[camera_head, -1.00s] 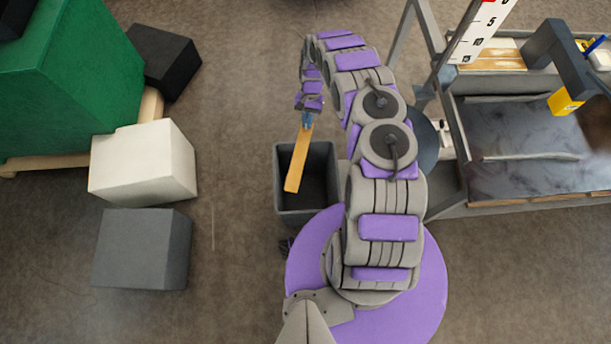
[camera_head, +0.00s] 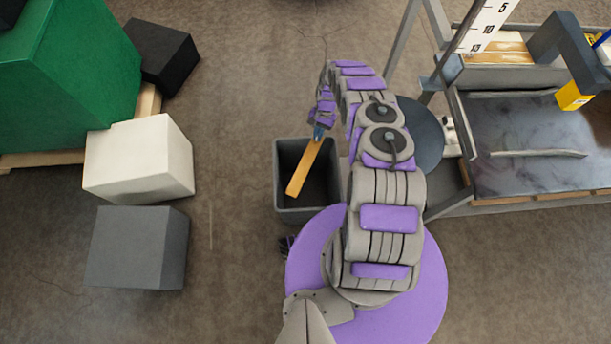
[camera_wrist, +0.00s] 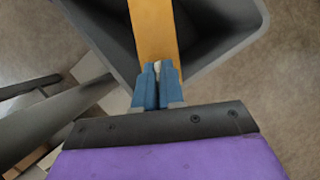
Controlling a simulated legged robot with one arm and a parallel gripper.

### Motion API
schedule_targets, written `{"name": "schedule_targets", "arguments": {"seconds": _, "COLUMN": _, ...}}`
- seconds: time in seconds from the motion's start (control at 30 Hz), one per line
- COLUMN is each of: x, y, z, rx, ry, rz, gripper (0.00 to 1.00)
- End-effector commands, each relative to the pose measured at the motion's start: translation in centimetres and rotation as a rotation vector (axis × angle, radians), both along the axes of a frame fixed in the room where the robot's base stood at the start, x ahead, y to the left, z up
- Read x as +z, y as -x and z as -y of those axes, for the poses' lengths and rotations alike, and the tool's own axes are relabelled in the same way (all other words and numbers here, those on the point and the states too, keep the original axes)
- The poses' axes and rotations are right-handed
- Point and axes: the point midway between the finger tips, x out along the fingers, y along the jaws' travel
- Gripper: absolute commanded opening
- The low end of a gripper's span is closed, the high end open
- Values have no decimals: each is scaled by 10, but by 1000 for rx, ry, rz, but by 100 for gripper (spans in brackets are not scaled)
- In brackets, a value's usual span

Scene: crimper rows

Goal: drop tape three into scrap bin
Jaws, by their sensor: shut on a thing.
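The tape (camera_head: 305,168) is a flat orange-yellow strip. My gripper (camera_head: 318,133) is shut on one end of it, and the strip slants down and to the left in the head view. The scrap bin (camera_head: 283,209) is a dark grey open box on the floor. The strip shows over the bin's opening; I cannot tell how far it is above or inside it. In the wrist view the blue fingers (camera_wrist: 158,82) pinch the strip (camera_wrist: 153,28), with the bin's wall (camera_wrist: 215,45) beyond. No number on the tape can be read.
A white box (camera_head: 140,160), a grey box (camera_head: 137,247), a black box (camera_head: 160,55) and a green block (camera_head: 75,85) stand at the left. A bench with a dark marbled top (camera_head: 540,150) stands at the right. Floor between boxes and bin is clear.

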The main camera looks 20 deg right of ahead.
Motion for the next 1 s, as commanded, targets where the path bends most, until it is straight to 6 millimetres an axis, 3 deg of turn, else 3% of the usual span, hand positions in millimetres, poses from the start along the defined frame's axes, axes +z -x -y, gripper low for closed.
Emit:
{"name": "schedule_targets", "arguments": {"seconds": 0.03, "x": -10, "y": 1, "z": 0, "rx": -1, "ry": -1, "rz": -2, "gripper": 0}}
{"name": "schedule_targets", "arguments": {"seconds": 0.2, "x": -23, "y": 2, "z": 0, "rx": 0, "ry": -1, "rz": -3, "gripper": 0}}
{"name": "schedule_targets", "arguments": {"seconds": 0.5, "x": -24, "y": 1, "z": 0, "rx": 1, "ry": 1, "rz": -2, "gripper": 0}}
{"name": "schedule_targets", "arguments": {"seconds": 0.53, "x": -24, "y": 1, "z": 0, "rx": 1, "ry": 1, "rz": -2, "gripper": 10}}
{"name": "schedule_targets", "arguments": {"seconds": 0.8, "x": -24, "y": 1, "z": 0, "rx": 1, "ry": 0, "rz": -1, "gripper": 36}}
{"name": "schedule_targets", "arguments": {"seconds": 1.0, "x": -24, "y": 1, "z": 0, "rx": 1, "ry": 0, "rz": -1, "gripper": 38}}
